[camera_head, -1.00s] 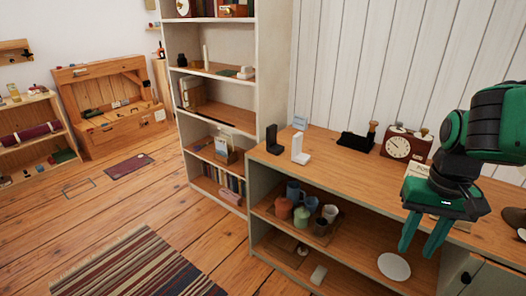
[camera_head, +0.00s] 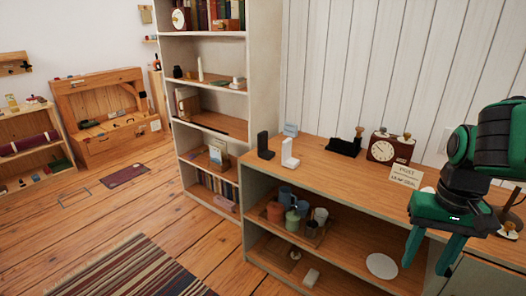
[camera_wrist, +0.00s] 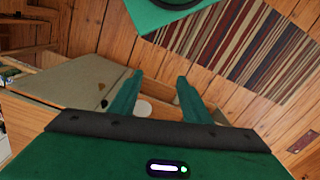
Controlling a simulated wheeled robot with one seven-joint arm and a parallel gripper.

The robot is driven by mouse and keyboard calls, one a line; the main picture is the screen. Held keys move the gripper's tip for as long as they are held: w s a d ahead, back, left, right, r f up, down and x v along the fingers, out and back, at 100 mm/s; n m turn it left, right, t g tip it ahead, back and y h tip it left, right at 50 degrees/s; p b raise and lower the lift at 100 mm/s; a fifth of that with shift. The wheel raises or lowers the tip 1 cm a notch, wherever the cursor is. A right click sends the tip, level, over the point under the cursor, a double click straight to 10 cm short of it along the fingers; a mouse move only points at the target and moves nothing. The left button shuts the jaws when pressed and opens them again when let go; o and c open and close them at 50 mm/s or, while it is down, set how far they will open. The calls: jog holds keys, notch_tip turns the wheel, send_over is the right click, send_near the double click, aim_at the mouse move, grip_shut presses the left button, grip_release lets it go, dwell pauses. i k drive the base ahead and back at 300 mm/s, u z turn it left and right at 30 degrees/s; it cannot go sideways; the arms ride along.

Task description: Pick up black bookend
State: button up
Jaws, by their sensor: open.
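The black bookend (camera_head: 264,146) stands upright on the wooden top of the low cabinet (camera_head: 325,167), near its left end. A white bookend (camera_head: 289,153) stands just to its right. My gripper (camera_head: 427,266) is at the right of the head view, in front of the cabinet, fingers pointing down and apart with nothing between them. It is well to the right of the black bookend. In the wrist view my gripper's two fingers (camera_wrist: 160,85) are spread. I cannot make out the black bookend in the wrist view.
A clock (camera_head: 389,147), a black object (camera_head: 343,147) and a small sign (camera_head: 405,175) stand on the cabinet top. Mugs (camera_head: 290,215) sit on the shelf below. A tall bookcase (camera_head: 255,110) rises behind the cabinet's left end. A striped rug (camera_head: 140,272) lies on open floor.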

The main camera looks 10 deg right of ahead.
aim_at(264, 153)
jog(key=u, duration=0.8)
jog(key=i, duration=1.35)
jog(key=z, duration=0.15)
